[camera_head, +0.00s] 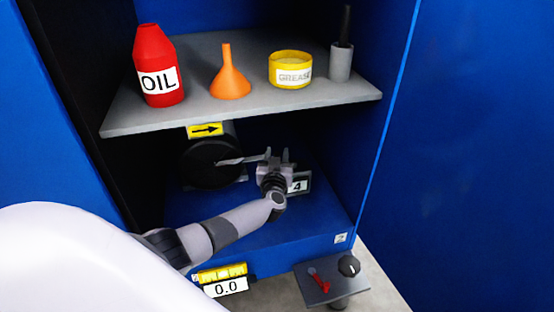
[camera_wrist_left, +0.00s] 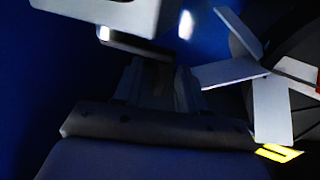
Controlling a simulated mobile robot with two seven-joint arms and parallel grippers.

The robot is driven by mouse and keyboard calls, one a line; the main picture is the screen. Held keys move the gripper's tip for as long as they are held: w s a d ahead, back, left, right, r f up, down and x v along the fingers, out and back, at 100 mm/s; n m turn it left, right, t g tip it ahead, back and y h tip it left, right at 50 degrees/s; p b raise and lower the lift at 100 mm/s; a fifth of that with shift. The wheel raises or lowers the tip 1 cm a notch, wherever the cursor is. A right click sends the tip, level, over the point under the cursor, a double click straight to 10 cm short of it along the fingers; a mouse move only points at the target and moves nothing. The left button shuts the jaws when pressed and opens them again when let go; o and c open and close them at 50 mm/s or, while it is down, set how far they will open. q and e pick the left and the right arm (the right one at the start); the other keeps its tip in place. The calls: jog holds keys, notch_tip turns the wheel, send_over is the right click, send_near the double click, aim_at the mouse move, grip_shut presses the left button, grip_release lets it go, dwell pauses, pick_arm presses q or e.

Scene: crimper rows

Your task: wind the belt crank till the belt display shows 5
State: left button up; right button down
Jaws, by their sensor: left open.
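The belt crank is a light grey arm (camera_head: 240,160) on a dark round drum (camera_head: 208,163) inside the blue cabinet, under the shelf. My left gripper (camera_head: 277,155) is open at the right end of the crank arm. I cannot tell whether a handle is between its fingers. The left wrist view shows the open fingers (camera_wrist_left: 158,82) and flat grey bars (camera_wrist_left: 272,108) of the crank to their right. The belt display (camera_head: 299,186) shows a 4, partly hidden behind my gripper. My right gripper is not in view.
Above, a grey shelf (camera_head: 240,113) holds a red oil bottle (camera_head: 160,88), an orange funnel (camera_head: 229,82), a yellow grease tin (camera_head: 290,83) and a grey cup (camera_head: 341,63). Another display (camera_head: 226,287) reads 0.0. A small panel (camera_head: 318,289) has a red lever and black knob.

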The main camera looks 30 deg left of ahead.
pick_arm(q)
grip_shut()
jog(key=shift+w+a+f+m+t+h+b, duration=0.1)
jog(key=shift+w+a+m+t+h+b, duration=0.1)
jog(key=shift+m+t+h, duration=0.4)
jog(key=shift+w+a+m+t+h+b, duration=0.2)
jog(key=shift+m+h, duration=0.4)
jog(key=shift+h, duration=0.5)
jog(key=shift+w+a+m+t+h+b, duration=0.15)
jog(key=shift+w+m+h+b, duration=0.1)
jog(key=shift+m+h, duration=0.5)
jog(key=shift+w+a+m+t+h+b, duration=0.15)
jog(key=shift+m+h, duration=0.3)
jog(key=shift+h, duration=0.5)
jog(key=m+h, duration=0.1)
jog(key=h, duration=0.1)
jog(key=w+m+h, duration=0.1)
jog(key=shift+w+a+h, duration=0.1)
jog(key=shift+h, duration=0.3)
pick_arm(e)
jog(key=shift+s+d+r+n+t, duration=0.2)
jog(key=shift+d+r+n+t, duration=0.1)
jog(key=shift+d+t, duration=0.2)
pick_arm(q)
jog(key=shift+w+m+h, duration=0.15)
jog(key=shift+m+h, duration=0.35)
jog(key=shift+h, duration=0.1)
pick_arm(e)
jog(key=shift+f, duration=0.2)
